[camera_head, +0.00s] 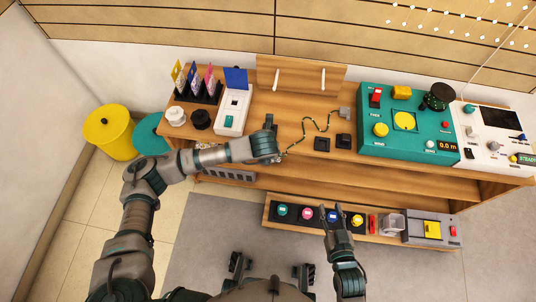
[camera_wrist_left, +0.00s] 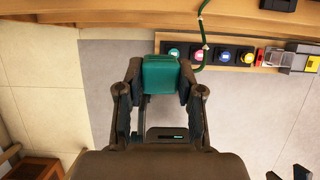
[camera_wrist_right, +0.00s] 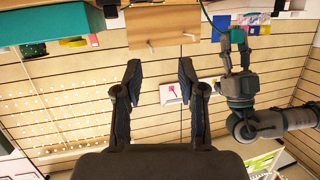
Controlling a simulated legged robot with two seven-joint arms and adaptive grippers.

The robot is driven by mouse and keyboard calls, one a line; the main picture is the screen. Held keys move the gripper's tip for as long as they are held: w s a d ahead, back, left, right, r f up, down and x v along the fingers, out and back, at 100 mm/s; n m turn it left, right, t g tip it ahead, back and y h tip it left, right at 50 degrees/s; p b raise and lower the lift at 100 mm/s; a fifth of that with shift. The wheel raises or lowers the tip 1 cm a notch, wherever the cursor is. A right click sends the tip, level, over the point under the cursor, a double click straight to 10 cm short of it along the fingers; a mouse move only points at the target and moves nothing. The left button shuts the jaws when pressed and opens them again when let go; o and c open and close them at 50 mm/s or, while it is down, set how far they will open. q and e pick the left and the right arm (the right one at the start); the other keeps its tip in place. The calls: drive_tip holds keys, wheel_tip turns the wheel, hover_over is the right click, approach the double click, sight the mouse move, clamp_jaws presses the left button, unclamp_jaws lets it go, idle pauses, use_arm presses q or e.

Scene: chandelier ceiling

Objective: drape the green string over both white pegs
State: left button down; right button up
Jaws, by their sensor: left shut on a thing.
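Two white pegs, left (camera_head: 276,80) and right (camera_head: 323,78), stick out of a wooden board at the back of the bench. They also show in the right wrist view (camera_wrist_right: 150,46) (camera_wrist_right: 190,37). The green string (camera_head: 305,130) winds over the bench top from near a grey block to my left gripper, off the pegs. My left gripper (camera_head: 276,158) is at the bench's front edge, shut on a teal block (camera_wrist_left: 162,75) by the string's end; their join is unclear. My right gripper (camera_wrist_right: 159,68) is open and empty, low before the bench (camera_head: 337,212).
The grey block (camera_head: 344,113) and two black blocks (camera_head: 343,140) lie right of the string. A teal control box (camera_head: 405,95) stands farther right. A white switch box (camera_head: 233,108) stands left. A low shelf (camera_head: 268,212) with coloured buttons is below.

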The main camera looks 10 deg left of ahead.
use_arm(q)
drive_tip(key=r+p, duration=0.2)
drive_tip(key=r, duration=0.1)
drive_tip(key=r+p, duration=0.1)
drive_tip(key=r, duration=0.1)
drive_tip(key=shift+w, duration=0.4)
drive_tip(key=shift+r, duration=0.35)
use_arm(e)
drive_tip(key=s+d+f+g+h, duration=0.2)
drive_tip(key=s+d+f+g, duration=0.1)
drive_tip(key=s+f+g, duration=0.4)
drive_tip(key=shift+s+d, duration=0.35)
drive_tip(key=shift+s, duration=0.4)
use_arm(q)
drive_tip(key=shift+w, duration=0.15)
use_arm(e)
drive_tip(key=shift+w, duration=0.1)
